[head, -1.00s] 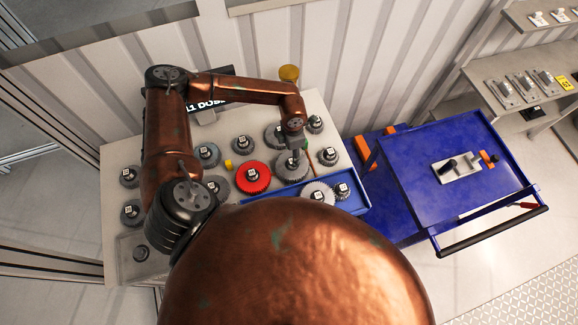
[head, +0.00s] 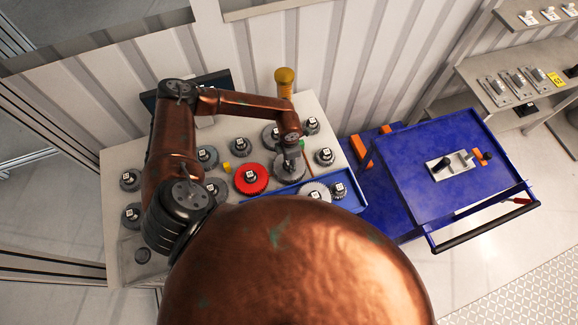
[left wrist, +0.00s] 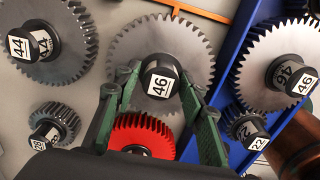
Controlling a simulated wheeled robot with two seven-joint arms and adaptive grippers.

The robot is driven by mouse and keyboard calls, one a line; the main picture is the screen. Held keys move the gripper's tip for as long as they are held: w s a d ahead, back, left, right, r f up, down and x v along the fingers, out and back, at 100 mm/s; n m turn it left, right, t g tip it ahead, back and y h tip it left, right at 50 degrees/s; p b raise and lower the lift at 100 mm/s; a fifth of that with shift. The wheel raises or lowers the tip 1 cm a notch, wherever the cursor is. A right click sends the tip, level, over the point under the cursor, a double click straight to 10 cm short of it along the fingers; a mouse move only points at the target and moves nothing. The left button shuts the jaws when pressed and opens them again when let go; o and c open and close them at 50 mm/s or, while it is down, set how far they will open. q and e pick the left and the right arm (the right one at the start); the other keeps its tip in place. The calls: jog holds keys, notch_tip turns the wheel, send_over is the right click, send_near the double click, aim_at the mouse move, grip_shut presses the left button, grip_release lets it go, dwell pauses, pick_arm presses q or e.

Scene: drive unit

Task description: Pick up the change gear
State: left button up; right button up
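Several toothed gears with dark hubs and number labels stand on a light bench. A large grey gear (head: 289,172), whose hub label reads 46 in the left wrist view (left wrist: 160,38), sits beneath my left gripper (head: 291,158). The green fingers of this gripper (left wrist: 159,82) straddle its dark hub (left wrist: 158,65), one on each side, and look open with small gaps. A red gear (head: 250,179) lies left of it; it also shows partly behind the fingers in the left wrist view (left wrist: 142,137). My right gripper is out of view.
A blue tray (head: 357,203) at the bench's front right holds a pale 46 gear (left wrist: 262,85) and a small 22 gear (left wrist: 235,115). Gears marked 44 (left wrist: 72,45) and others stand close around. A blue cart (head: 410,170) is right of the bench.

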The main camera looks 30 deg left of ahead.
pick_arm(q)
grip_shut()
dwell(0.5)
jog(key=shift+w+r, duration=0.15)
